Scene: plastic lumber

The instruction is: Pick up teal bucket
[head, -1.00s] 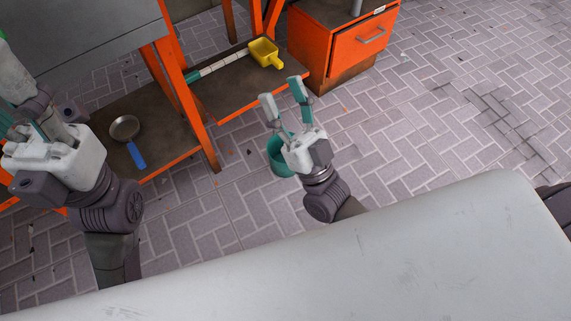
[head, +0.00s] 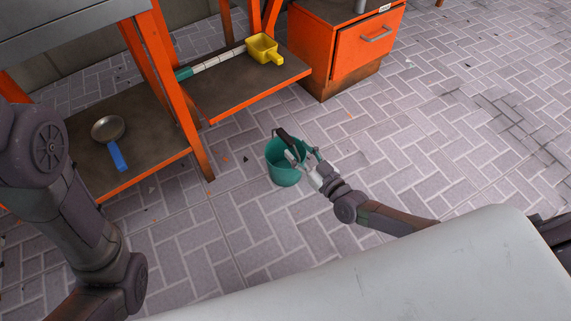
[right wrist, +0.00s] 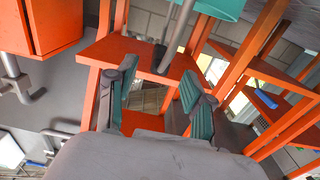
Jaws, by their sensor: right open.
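The teal bucket (head: 284,176) stands upright on the paved floor in the middle of the head view, with a dark handle grip (head: 284,138) near its rim. My right gripper (head: 304,156) is at the bucket's right upper side, overlapping it in the picture; contact is unclear. In the right wrist view its two teal-padded fingers (right wrist: 158,98) are spread, with no object clamped between them. Part of the bucket (right wrist: 224,8) shows at that view's top edge. A grey bar, perhaps the handle, hangs beside it. My left arm shows at the left, its gripper out of view.
An orange-legged bench with low shelves (head: 160,150) stands left of the bucket, holding a pan with a blue handle (head: 112,143) and a yellow scoop (head: 264,48). An orange drawer cabinet (head: 340,45) stands behind. Floor to the right is clear.

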